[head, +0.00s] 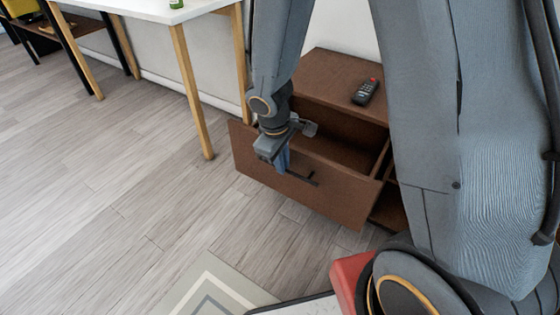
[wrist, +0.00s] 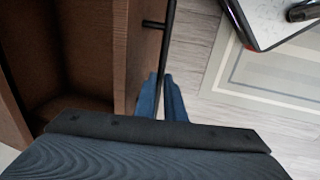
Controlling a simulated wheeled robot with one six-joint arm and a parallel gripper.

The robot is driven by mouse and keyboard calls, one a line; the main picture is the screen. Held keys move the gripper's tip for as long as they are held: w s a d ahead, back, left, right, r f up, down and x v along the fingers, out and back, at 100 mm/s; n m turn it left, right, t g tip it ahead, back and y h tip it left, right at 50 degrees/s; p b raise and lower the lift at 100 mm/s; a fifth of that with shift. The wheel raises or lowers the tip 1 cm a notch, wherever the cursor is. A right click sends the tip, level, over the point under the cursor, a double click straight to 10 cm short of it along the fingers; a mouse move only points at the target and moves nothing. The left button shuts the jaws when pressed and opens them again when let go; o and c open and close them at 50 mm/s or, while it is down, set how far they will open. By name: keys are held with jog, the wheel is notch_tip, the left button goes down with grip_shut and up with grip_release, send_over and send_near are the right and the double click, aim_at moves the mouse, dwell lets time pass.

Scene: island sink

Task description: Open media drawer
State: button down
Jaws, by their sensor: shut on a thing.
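The media drawer (head: 330,192) is a brown wooden drawer in a low brown cabinet. It stands well out from the cabinet, and its empty-looking inside shows from above. A black bar handle (head: 306,179) runs along its front. My gripper (head: 283,160) is at the left part of the handle, in front of the drawer. In the wrist view its blue fingers (wrist: 166,98) are shut around the handle (wrist: 167,42), beside the drawer front (wrist: 143,50). The far end of the handle beneath the gripper is hidden.
A black remote (head: 365,92) lies on the cabinet top (head: 325,80). A white table (head: 150,8) with wooden legs stands at the left, one leg close to the drawer. Open wooden floor lies in front, with a patterned rug (head: 205,290) at the bottom.

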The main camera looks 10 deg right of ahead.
jog(key=c, duration=1.8)
grip_release()
jog(key=shift+c, duration=0.2)
jog(key=shift+r, duration=0.1)
notch_tip(320, 180, up, 8)
jog(key=s+a+p, duration=0.1)
jog(key=p, duration=0.1)
jog(key=shift+f+p, duration=0.25)
jog(key=shift+p, duration=0.15)
